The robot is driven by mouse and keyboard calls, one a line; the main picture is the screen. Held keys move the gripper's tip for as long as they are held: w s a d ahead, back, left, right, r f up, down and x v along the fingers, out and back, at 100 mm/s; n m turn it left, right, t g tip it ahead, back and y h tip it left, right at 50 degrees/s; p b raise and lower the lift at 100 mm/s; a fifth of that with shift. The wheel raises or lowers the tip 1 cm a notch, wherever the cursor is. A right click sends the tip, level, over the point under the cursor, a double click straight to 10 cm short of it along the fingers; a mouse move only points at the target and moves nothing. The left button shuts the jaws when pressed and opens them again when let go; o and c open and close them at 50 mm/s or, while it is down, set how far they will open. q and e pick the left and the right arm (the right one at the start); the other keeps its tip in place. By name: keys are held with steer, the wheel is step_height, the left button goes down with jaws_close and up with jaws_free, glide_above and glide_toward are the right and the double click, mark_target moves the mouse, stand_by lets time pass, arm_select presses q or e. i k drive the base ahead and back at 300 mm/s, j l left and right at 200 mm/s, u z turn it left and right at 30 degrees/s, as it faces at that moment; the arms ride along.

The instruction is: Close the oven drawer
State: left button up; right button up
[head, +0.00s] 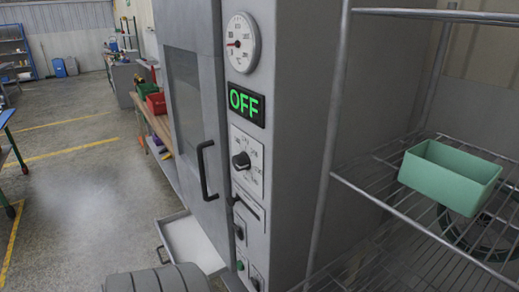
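The tall grey oven (290,150) stands in the middle of the head view, with its door (185,110) shut and a black vertical handle (203,172) on it. The light oven drawer (190,243) is pulled out low at the oven's front. Its dark handle (161,254) is at the drawer's left end. A dark ribbed rounded shape at the bottom edge hides the near part of the drawer. I cannot tell what it is. Neither of my grippers shows.
A green OFF display (246,104), gauge (243,43) and knobs are on the oven's side panel. A wire rack (400,180) with a green bin (449,175) stands at right. A workbench (150,120) stands beyond the oven. The floor (85,215) to the left is clear.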

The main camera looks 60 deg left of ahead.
mark_target(184, 240)
steer(key=u, duration=0.45)
steer(key=k+u, duration=0.1)
steer(key=u, duration=0.75)
steer(key=j+u, duration=0.1)
steer(key=u, duration=0.8)
steer(key=j+u, duration=0.15)
steer(key=u, duration=0.3)
steer(key=k, duration=0.05)
